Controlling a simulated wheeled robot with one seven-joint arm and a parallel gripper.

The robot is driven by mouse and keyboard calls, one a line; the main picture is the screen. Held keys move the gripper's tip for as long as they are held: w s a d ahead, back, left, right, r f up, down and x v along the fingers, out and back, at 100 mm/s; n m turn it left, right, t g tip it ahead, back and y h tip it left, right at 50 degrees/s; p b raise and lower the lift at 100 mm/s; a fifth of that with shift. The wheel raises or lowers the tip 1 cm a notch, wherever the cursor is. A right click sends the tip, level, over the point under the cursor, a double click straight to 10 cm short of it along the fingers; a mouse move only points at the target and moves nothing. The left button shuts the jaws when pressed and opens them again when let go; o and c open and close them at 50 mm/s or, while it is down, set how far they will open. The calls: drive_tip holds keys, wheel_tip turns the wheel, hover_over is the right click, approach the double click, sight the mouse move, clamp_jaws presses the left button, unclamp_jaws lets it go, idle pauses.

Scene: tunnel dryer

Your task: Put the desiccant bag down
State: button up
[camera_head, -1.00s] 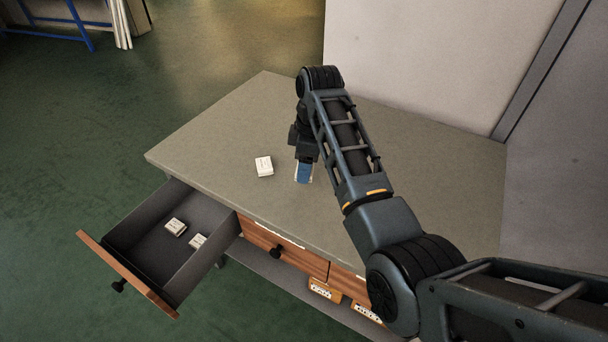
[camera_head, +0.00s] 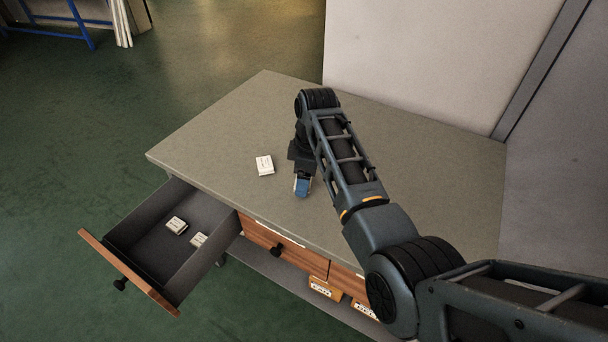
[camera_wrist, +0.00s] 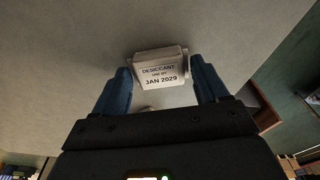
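A white desiccant bag (camera_wrist: 160,75) shows between the blue fingertips of my gripper (camera_wrist: 161,72) in the wrist view. Its printed face reads "DESICCANT", "USE BY" and "JAN 2029". The fingers appear shut on its two sides. In the head view my gripper (camera_head: 302,187) points down, low over the grey table (camera_head: 400,150) near its front edge, and mostly hides the bag. I cannot tell whether the bag touches the tabletop.
Another small white bag (camera_head: 264,165) lies on the table just left of my gripper. An open drawer (camera_head: 150,235) at the left holds two more white bags (camera_head: 177,225). A pale wall (camera_head: 420,60) stands behind the table. The tabletop's left part is clear.

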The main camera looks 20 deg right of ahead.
drive_tip(key=shift+o, duration=0.8)
drive_tip(key=shift+r, duration=0.1)
wheel_tip(320, 180, up, 12)
drive_tip(key=d+b, duration=0.1)
drive_tip(key=shift+s, duration=0.35)
